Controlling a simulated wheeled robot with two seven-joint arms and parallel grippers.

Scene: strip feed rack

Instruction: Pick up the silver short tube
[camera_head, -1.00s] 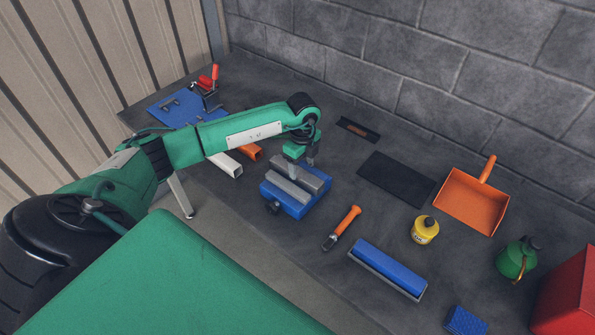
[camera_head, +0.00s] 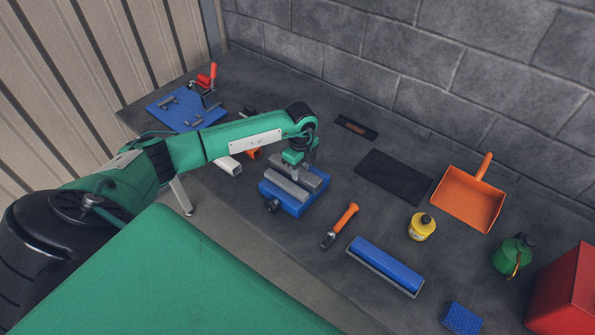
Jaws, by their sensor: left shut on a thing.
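My left gripper (camera_head: 297,168) is over the blue vise (camera_head: 305,206) with grey jaws, pointing down. Its fingers are shut on a small grey piece between the jaws, which I take to be the silver short tube; the gripper hides most of it. I cannot tell whether it is clear of the vise. Another silver square tube (camera_head: 230,166) lies on the bench, partly behind my left arm, beside an orange tube (camera_head: 254,153). My right gripper is not in view.

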